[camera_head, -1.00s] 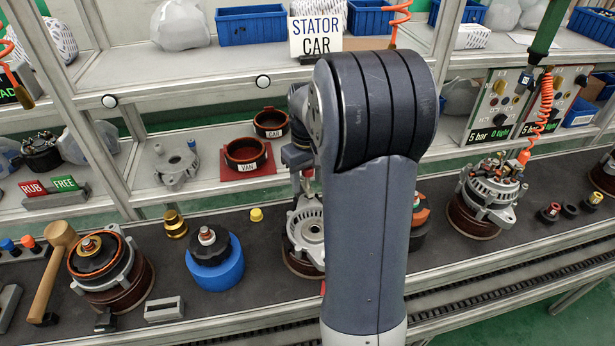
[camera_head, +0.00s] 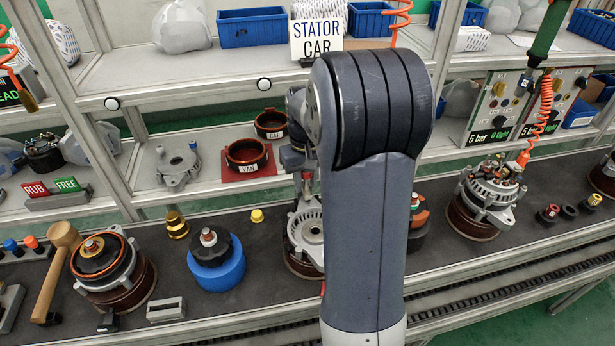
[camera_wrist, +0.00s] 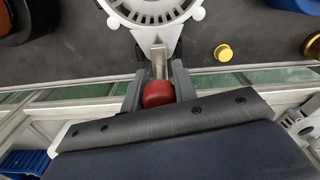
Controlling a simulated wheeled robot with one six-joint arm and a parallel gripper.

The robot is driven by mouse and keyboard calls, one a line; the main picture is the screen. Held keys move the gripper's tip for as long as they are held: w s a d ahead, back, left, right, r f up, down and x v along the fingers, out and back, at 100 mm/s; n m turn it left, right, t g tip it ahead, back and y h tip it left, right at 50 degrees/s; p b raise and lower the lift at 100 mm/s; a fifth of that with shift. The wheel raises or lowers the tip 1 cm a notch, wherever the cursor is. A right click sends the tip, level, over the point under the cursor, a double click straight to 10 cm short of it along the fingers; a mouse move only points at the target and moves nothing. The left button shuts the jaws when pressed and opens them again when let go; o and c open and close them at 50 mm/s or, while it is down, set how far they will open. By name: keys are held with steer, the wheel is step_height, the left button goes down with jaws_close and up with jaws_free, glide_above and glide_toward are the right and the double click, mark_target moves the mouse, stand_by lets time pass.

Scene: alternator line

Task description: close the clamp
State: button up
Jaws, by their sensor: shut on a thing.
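The clamp shows in the wrist view as a metal bar with a red handle (camera_wrist: 158,94), running toward the grey alternator housing (camera_wrist: 150,12). My gripper (camera_wrist: 157,78) has one finger on each side of the handle and is shut on it. In the head view the alternator housing (camera_head: 306,228) stands on the dark bench, partly behind my arm. My gripper's fingertips are hidden there. I cannot tell from these frames how far the clamp is closed.
A yellow cap (camera_head: 257,215) lies on the bench near the housing. A blue pot (camera_head: 217,272) with a black knob and a mallet (camera_head: 55,275) are to the left. Another alternator (camera_head: 487,195) stands to the right. A shelf holds a red-brown ring labelled VAN (camera_head: 246,154).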

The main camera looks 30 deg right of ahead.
steer(key=o, duration=1)
step_height(320, 180, up, 11)
steer(key=shift+f, duration=0.1)
step_height(320, 180, down, 11)
steer(key=shift+r, duration=0.2)
steer(key=shift+f, duration=0.25)
steer(key=shift+d+r+n+b, duration=0.1)
steer(key=shift+d+n+b, duration=0.15)
steer(key=shift+n+b, duration=0.45)
